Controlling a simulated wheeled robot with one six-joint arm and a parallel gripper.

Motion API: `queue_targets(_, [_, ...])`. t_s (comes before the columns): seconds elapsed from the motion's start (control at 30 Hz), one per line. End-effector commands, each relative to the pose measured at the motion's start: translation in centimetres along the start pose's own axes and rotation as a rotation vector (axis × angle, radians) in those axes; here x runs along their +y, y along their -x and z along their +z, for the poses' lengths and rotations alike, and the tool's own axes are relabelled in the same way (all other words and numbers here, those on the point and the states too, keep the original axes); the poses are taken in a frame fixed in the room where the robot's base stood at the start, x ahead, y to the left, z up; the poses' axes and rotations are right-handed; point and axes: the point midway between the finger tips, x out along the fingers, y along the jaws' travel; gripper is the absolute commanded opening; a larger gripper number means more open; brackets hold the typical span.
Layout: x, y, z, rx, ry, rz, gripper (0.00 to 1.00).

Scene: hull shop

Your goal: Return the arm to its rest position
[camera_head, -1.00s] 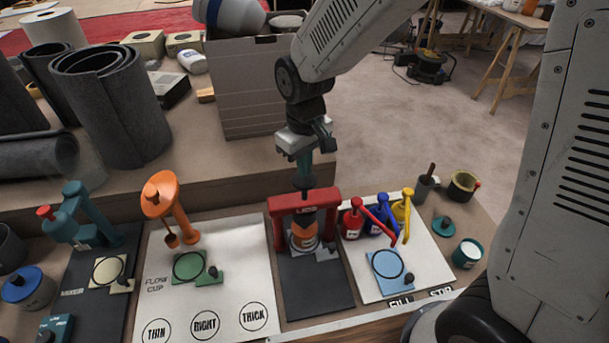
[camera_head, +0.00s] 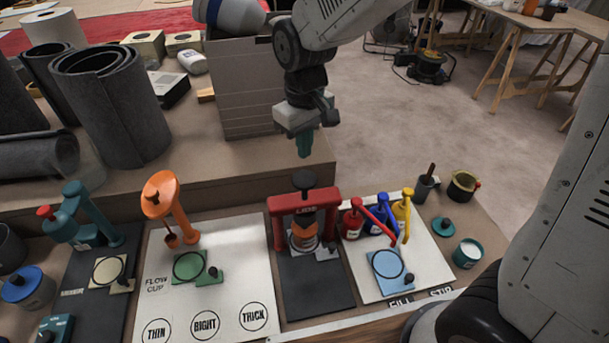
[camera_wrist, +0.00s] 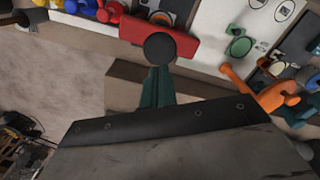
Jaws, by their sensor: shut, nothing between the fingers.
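My gripper (camera_head: 304,146) hangs pointing down above the red lid press (camera_head: 304,203), with its teal fingers together and nothing between them. A gap shows between the fingertips and the black knob (camera_head: 304,181) on top of the press. An orange-banded can (camera_head: 304,237) sits under the press frame. In the wrist view my gripper's teal fingers (camera_wrist: 157,92) are close together, and the black knob (camera_wrist: 159,48) and red press (camera_wrist: 185,42) lie beyond them. My arm reaches in from the upper right.
The orange flow cup stand (camera_head: 165,204) is left of the press. Red, blue and yellow pump bottles (camera_head: 378,217) stand at its right. A tall grey box (camera_head: 240,95) and dark rolls (camera_head: 108,105) are behind.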

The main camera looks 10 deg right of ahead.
Motion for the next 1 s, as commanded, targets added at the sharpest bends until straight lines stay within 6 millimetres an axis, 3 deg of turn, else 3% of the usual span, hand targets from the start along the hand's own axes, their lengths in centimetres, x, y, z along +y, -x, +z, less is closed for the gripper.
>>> queue_targets(0.27, [0.0, 0.0, 0.1, -0.007, -0.008, -0.001, 0.0])
queue_targets(0.37, [-0.3, -0.6, 1.8, -0.065, -0.028, -0.009, 0.0])
queue_targets(0.67, [1.1, 4.3, 12.2, -0.118, -0.193, -0.016, 0.0])
queue_targets(0.8, [1.9, 6.7, 17.3, -0.093, -0.291, -0.014, 0.0])
queue_targets(1.0, [2.2, 8.8, 23.5, -0.019, -0.42, -0.001, 0.0])
